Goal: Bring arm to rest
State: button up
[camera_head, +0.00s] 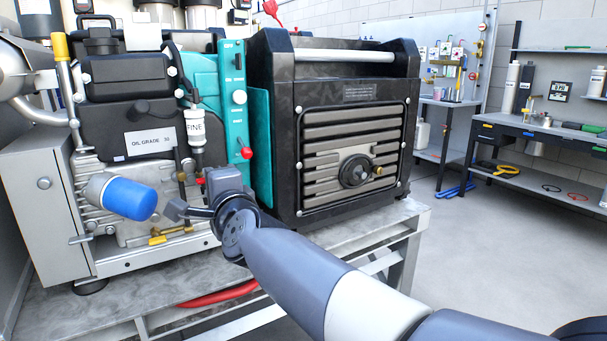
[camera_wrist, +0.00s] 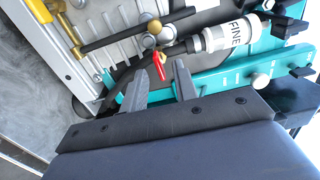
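My arm reaches in from the lower right in the head view. My gripper (camera_head: 176,209) is in front of the lower part of the machine (camera_head: 125,80), right of a blue cylinder (camera_head: 130,198). In the wrist view its two fingers (camera_wrist: 160,80) are apart with nothing held between them. A small red lever (camera_wrist: 158,66) shows just beyond the fingertips; I cannot tell whether they touch it. A white tube marked FINE (camera_wrist: 235,35) lies beyond and to the right of the fingers. The same FINE tube (camera_head: 195,130) stands upright in the head view.
A black ribbed unit (camera_head: 350,130) and a teal panel (camera_head: 232,90) stand right of the machine on a metal bench (camera_head: 400,215). A red hose (camera_head: 217,294) lies below the bench top. Open floor (camera_head: 480,240) is at right, before a workbench (camera_head: 540,135).

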jog(key=shift+x, duration=0.8)
jog(key=shift+s, duration=0.1)
jog(key=p+v, duration=0.2)
jog(key=v, duration=0.8)
jog(key=w+a+n+p, duration=0.5)
jog(key=w+n+p, duration=0.3)
jog(key=n+p, duration=0.4)
jog(key=n, duration=0.4)
jog(key=shift+w+a+r+n+p, duration=0.2)
jog(key=shift+w+n+p, duration=0.1)
jog(key=shift+n, duration=0.1)
dwell(0.3)
